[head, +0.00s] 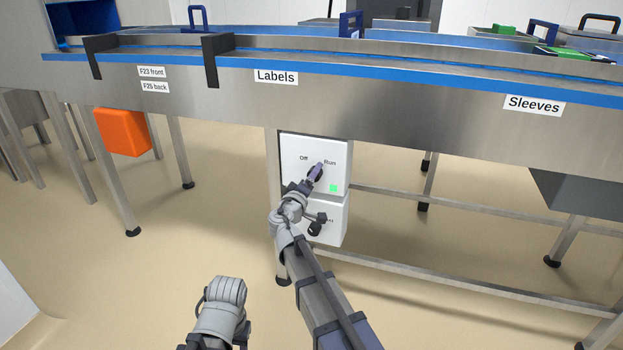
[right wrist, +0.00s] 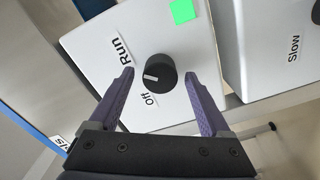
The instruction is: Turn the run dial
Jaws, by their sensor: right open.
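The run dial (right wrist: 157,72) is a round black knob with a white pointer line, on a white box (right wrist: 190,40) with Off and Run labels. In the right wrist view its pointer lies between the two labels. In the head view the box (head: 296,145) hangs under the conveyor, and my gripper largely hides the dial. My right gripper (right wrist: 159,76) is open, its purple fingers on either side of the dial with a gap at each. It also shows in the head view (head: 316,173). My left gripper's fingers are not seen.
A second white box (head: 333,232) sits just below, marked Slow in the right wrist view. The steel conveyor (head: 400,115) runs above, with legs and rails behind. An orange box (head: 122,131) hangs at left.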

